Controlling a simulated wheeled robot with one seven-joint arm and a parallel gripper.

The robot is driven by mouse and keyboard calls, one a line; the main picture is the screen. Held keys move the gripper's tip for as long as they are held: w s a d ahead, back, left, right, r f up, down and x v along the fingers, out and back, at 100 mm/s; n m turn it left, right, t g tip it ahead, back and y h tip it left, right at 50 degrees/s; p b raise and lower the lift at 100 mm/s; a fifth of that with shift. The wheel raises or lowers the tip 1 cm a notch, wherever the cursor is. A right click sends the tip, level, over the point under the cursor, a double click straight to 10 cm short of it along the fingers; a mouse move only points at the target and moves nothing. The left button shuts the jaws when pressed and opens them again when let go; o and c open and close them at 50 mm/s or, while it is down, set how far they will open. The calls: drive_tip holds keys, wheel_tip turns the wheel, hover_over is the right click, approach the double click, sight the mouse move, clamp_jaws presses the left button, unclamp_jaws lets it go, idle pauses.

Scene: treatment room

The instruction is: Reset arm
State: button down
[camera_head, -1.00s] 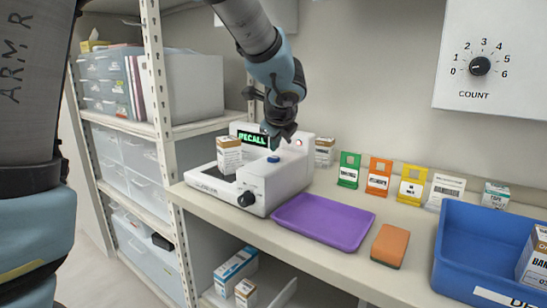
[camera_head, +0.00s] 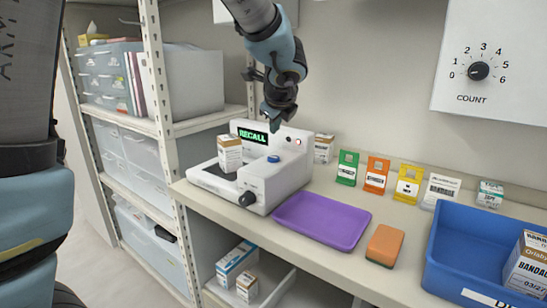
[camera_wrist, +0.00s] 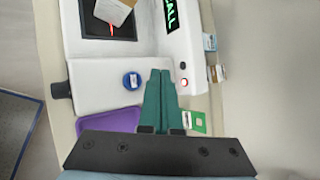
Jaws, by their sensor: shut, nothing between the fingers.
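My gripper (camera_head: 275,124) is shut and empty, pointing down above the white scanner machine (camera_head: 262,186). In the wrist view my gripper (camera_wrist: 160,72) shows its two teal fingers together, beside the machine's blue button (camera_wrist: 132,81). The machine's display (camera_head: 253,137) reads "RECALL" in green, and a small light to its right glows red. A small carton (camera_head: 230,153) stands on the machine's dark plate; it also shows at the top of the wrist view (camera_wrist: 114,10).
A purple tray (camera_head: 322,220), an orange sponge (camera_head: 385,245) and a blue bin (camera_head: 470,250) holding a carton lie along the counter. Green, orange and yellow tags (camera_head: 408,184) stand by the wall. A shelf unit (camera_head: 160,125) rises on the left. A dial panel (camera_head: 490,60) hangs right.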

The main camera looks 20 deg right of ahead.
drive_tip(key=shift+a, duration=0.1)
drive_tip(key=a+f+n+g+y, duration=0.2)
drive_tip(key=a+f+n, duration=0.3)
drive_tip(key=a, duration=0.5)
drive_tip(key=a+f+n+g+y, duration=0.1)
drive_tip(key=a+f+n, duration=0.2)
drive_tip(key=a+n, duration=0.55)
drive_tip(key=s+a+f+n+g, duration=0.2)
drive_tip(key=s+a+n, duration=0.3)
drive_tip(key=a+n, duration=0.3)
drive_tip(key=s+a+f+n+g, duration=0.2)
drive_tip(key=s+a+f+n, duration=0.2)
drive_tip(key=a+n, duration=0.4)
drive_tip(key=shift+s+a+f, duration=0.35)
drive_tip(key=shift+a+f, duration=0.2)
drive_tip(key=shift+a, duration=0.4)
